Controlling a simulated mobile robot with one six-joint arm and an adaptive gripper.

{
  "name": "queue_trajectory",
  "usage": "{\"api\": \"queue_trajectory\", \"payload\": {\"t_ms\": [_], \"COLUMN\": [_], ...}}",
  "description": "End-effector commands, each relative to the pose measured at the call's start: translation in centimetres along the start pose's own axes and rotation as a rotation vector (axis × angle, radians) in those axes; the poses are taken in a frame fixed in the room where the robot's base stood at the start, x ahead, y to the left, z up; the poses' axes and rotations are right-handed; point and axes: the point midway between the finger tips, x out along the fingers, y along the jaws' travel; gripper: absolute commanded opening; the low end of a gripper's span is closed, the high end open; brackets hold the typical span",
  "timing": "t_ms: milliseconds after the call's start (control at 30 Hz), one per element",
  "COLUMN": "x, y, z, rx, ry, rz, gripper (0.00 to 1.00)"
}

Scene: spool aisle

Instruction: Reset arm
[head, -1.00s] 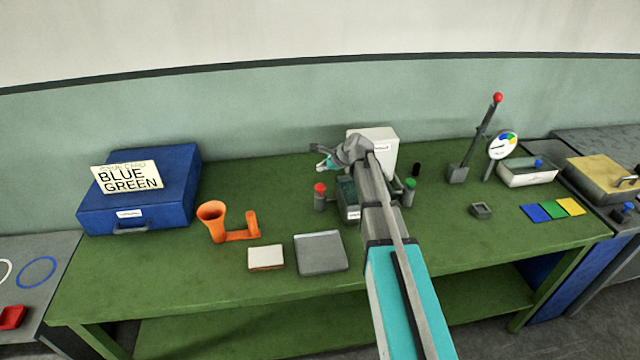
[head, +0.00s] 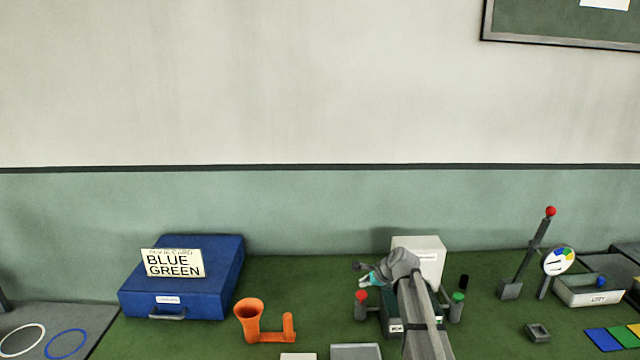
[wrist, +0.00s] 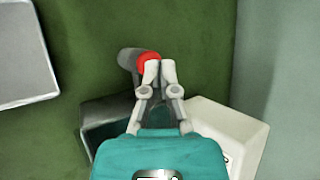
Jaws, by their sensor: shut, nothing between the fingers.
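My gripper (head: 362,275) shows in the head view at the end of my arm, over the green table, above and near a red-topped grey post (head: 361,305). In the wrist view my gripper (wrist: 160,66) has its two pale fingertips together with nothing between them. The red top of the post (wrist: 148,58) shows just behind the fingertips; I cannot tell whether they touch it. A dark green box (head: 394,322) is below my wrist, partly hidden by my arm. A white box (head: 427,258) stands behind it.
A blue case (head: 215,270) with a BLUE GREEN card (head: 173,263) stands at left. A green-topped post (head: 457,306), a red-knobbed lever (head: 530,250), a dial (head: 559,261) and a white tray (head: 590,293) are at right.

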Motion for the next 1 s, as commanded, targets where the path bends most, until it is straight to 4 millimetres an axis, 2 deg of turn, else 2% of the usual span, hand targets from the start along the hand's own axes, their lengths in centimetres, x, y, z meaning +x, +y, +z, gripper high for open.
{"api": "queue_trajectory", "payload": {"t_ms": [33, 367, 700, 833, 1000], "x": [-0.4, -3.6, -8.6, -10.2, -11.3], "y": [1.6, 12.3, 22.7, 25.3, 26.9], "z": [0.5, 2.3, 3.0, 3.0, 3.0], "rx": [-0.059, -0.608, -1.147, -1.284, -1.377], "ry": [0.010, 0.063, 0.009, -0.029, -0.063], "rz": [0.026, 0.292, 0.619, 0.716, 0.784], "gripper": [0.00, 0.00, 0.00, 0.00, 0.00]}}
